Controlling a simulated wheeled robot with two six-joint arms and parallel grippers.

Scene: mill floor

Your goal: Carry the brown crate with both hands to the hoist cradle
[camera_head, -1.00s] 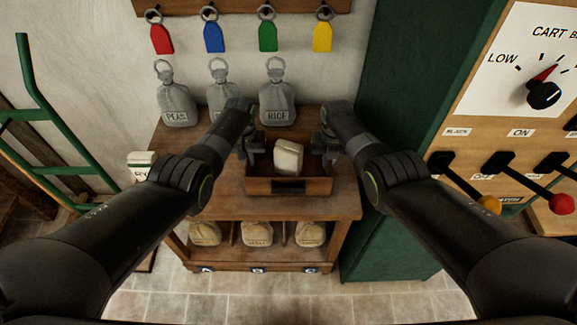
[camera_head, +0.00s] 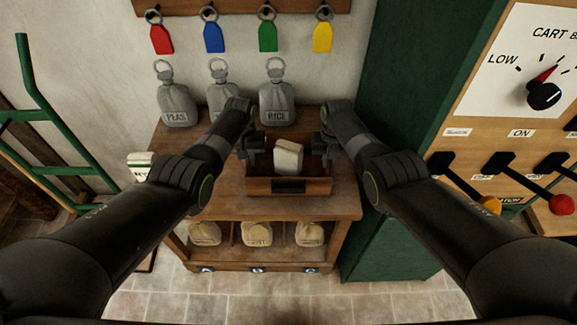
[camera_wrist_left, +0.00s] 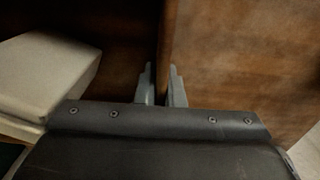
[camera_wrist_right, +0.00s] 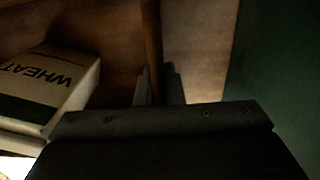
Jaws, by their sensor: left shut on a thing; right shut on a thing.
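The brown crate (camera_head: 262,187) is on the top of the wooden shelf unit in the head view, with a pale box (camera_head: 288,157) inside it. The box shows the word WHEAT in the right wrist view (camera_wrist_right: 48,82). My left gripper (camera_head: 254,150) is shut on the crate's left wall, which stands between its fingers in the left wrist view (camera_wrist_left: 161,85). My right gripper (camera_head: 322,146) is shut on the crate's right wall, seen between its fingers in the right wrist view (camera_wrist_right: 155,85). Whether the crate touches the shelf top is hard to tell. The hoist cradle is not recognisable here.
Grey weights (camera_head: 277,103) stand behind the crate. Tan sacks (camera_head: 257,234) fill the lower shelf (camera_head: 270,262). A green cabinet (camera_head: 405,110) stands close on the right, beside a lever panel (camera_head: 530,110). A green hand truck (camera_head: 55,140) leans at left.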

